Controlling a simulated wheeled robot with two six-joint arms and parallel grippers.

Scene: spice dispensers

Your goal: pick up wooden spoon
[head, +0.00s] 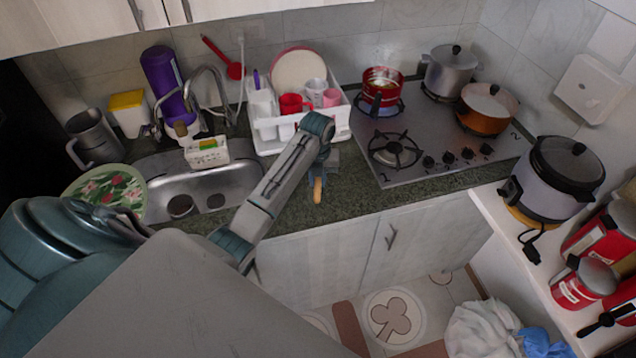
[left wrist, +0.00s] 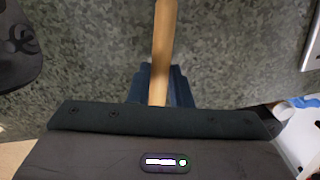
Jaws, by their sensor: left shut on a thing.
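The wooden spoon (head: 317,189) shows at the front of the dark countertop, its light wooden end sticking out below my left gripper (head: 326,165). In the left wrist view the wooden spoon (left wrist: 164,45) runs from the top edge down between the blue fingers of my left gripper (left wrist: 160,85). The left gripper is shut on it. The rest of the spoon is hidden by the gripper and wrist. I cannot tell whether the spoon touches the counter. My right gripper is not in view.
A white dish rack (head: 270,130) with cups and a plate stands behind the gripper. The stove (head: 430,130) with several pots is to the right. The sink (head: 215,188) is to the left. The counter's front edge is close by.

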